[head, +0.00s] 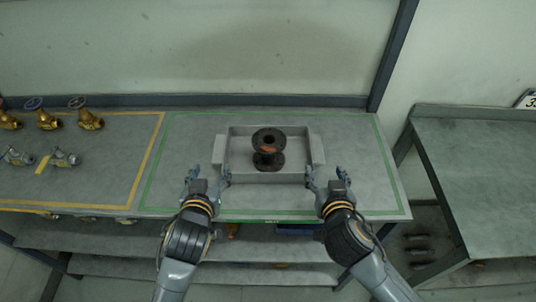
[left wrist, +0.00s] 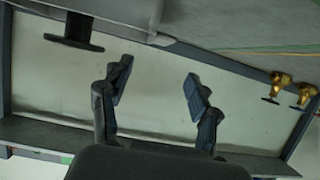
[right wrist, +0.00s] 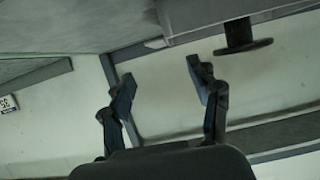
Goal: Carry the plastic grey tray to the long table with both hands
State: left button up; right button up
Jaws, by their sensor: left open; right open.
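The grey tray (head: 240,177) sits on a long bench (head: 205,130), inside a green outlined area, with a handle ledge at each short side. A dark flanged pipe piece (head: 268,148) stands in it. My left gripper (head: 207,175) is open and empty, near the tray's front left corner. My right gripper (head: 326,175) is open and empty, near the front right corner. Part of the tray shows at the top of the left wrist view (left wrist: 125,12) and the right wrist view (right wrist: 205,15). Neither gripper holds the tray.
Brass valves with handwheels (head: 83,113) and silver-coloured valves (head: 65,158) stand in a yellow outlined area at the left. Another grey table (head: 480,160) stands at the right, its top clear in view. A dark post (head: 393,55) rises behind the bench.

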aim_at(219, 147)
pick_arm(q)
jog(key=x, duration=1.3)
jog(key=shift+w+f, duration=0.2)
jog(key=shift+w, duration=0.1)
pick_arm(e)
jog(key=x, duration=1.3)
jog(key=shift+w+f, duration=0.2)
jog(key=shift+w, duration=0.1)
pick_arm(q)
jog(key=shift+c, duration=0.5)
pick_arm(e)
jog(key=shift+s, duration=0.1)
jog(key=shift+c, duration=0.5)
pick_arm(q)
grip_shut()
pick_arm(e)
grip_shut()
pick_arm(q)
jog(key=shift+r, duration=0.25)
pick_arm(e)
jog(key=shift+r, duration=0.2)
